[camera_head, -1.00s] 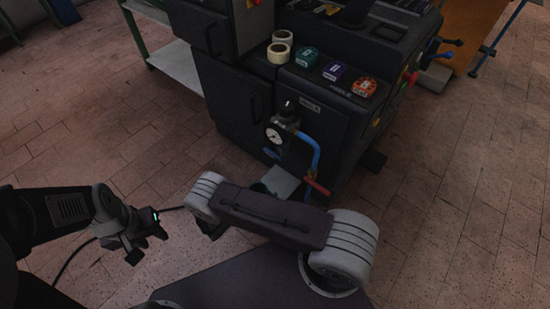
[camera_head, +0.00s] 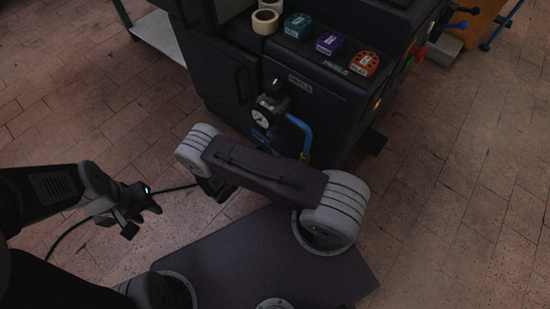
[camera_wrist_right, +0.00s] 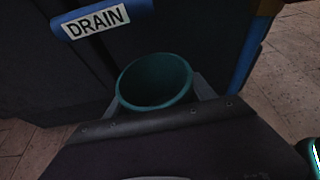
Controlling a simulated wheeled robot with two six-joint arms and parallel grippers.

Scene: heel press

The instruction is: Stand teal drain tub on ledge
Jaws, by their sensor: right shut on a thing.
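The teal drain tub (camera_wrist_right: 156,82) shows in the right wrist view, with its round open mouth towards the camera. My right gripper (camera_wrist_right: 157,88) is shut on it, with a grey finger on each side. In the head view my right arm hides the tub and right gripper. A blue part with a DRAIN label (camera_wrist_right: 97,21) is beyond the tub, at upper left in the wrist view. My left gripper (camera_head: 143,215) is open and empty at the left of the head view, away from the machine. I cannot make out the ledge now.
The dark machine (camera_head: 310,105) carries a gauge (camera_head: 261,118) and a blue pipe (camera_head: 299,128) low on its front. Teal (camera_head: 297,26), purple (camera_head: 329,43) and orange (camera_head: 364,63) items and a cream roll (camera_head: 265,21) sit on top.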

